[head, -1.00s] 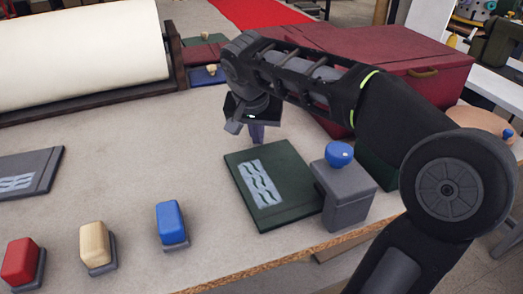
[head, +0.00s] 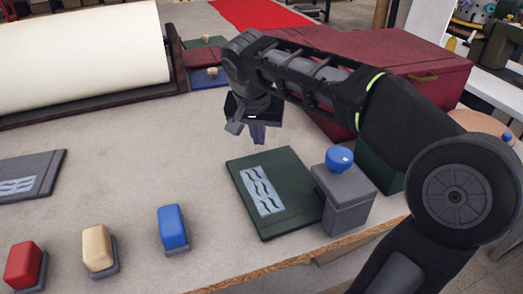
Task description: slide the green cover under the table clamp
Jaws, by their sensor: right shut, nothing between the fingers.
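The green cover (head: 285,190) lies flat on the table near its front edge, with a pale wavy-line patch on its left part. The table clamp (head: 343,198) is a grey block with a blue knob (head: 339,158) at the table's front edge. The cover's right edge meets the clamp's left side; I cannot tell how far it reaches under the jaw. My right gripper (head: 257,143) points down just behind the cover's far edge, shut and empty, apart from the cover as far as I can see. My left gripper is not in view.
Red (head: 23,264), cream (head: 97,246) and blue (head: 172,226) blocks stand along the front. A grey cover (head: 45,172) lies at the left. A large white roll (head: 80,50) and a dark red chest (head: 400,62) stand behind. The table's middle is clear.

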